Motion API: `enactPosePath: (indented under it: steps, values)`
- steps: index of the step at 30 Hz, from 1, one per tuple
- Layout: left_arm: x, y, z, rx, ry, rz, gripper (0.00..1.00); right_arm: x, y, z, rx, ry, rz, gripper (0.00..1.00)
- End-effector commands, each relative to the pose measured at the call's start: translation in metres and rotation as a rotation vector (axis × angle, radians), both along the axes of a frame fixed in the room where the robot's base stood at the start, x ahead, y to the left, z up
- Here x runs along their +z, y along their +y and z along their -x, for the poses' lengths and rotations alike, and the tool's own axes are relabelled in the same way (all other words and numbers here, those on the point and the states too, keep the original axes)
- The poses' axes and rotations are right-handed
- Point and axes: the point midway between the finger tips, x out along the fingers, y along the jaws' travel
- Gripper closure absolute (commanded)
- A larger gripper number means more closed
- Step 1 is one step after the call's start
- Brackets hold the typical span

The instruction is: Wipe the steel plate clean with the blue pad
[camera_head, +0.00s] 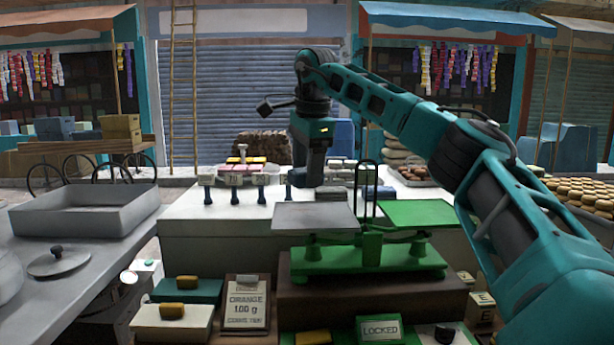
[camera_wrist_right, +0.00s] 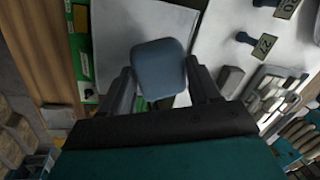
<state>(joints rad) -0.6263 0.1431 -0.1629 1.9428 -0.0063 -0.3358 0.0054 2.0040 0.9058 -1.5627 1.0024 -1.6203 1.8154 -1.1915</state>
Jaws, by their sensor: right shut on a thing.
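The steel plate (camera_head: 314,217) is the grey left pan of a green balance scale (camera_head: 365,258), and its top looks plain grey. My right gripper (camera_head: 308,183) points down just above and behind the plate's far edge in the head view. In the right wrist view the right gripper (camera_wrist_right: 158,88) is shut on the blue pad (camera_wrist_right: 158,68), which sits between its two fingers. A pale grey surface, seemingly the plate (camera_wrist_right: 112,28), shows beneath the pad; I cannot tell whether they touch. The pad is not distinct in the head view. My left gripper is out of view.
The scale's green right pan (camera_head: 418,213) and a dark upright handle stand beside the plate. Several stamps (camera_head: 235,190) stand on the white counter (camera_head: 190,222) to the left. A placard (camera_head: 247,305) and a "LOCKED" sign (camera_head: 379,328) are in front. A metal tray (camera_head: 75,222) lies far left.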

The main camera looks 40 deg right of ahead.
Motion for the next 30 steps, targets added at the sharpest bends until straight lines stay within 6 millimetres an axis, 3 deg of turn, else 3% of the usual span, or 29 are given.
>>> enactPosePath:
  steps: [10, 21, 30]
  values:
    - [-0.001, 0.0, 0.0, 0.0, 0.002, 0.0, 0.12, 0.004, 0.0, 0.0, 0.001, -0.001, 0.0, 0.87]
    - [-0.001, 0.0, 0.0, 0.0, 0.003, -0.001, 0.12, 0.032, 0.0, 0.0, 0.001, -0.001, 0.0, 0.87]
    - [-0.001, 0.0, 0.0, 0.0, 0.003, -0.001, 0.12, 0.033, 0.0, 0.0, 0.001, -0.001, 0.0, 0.87]
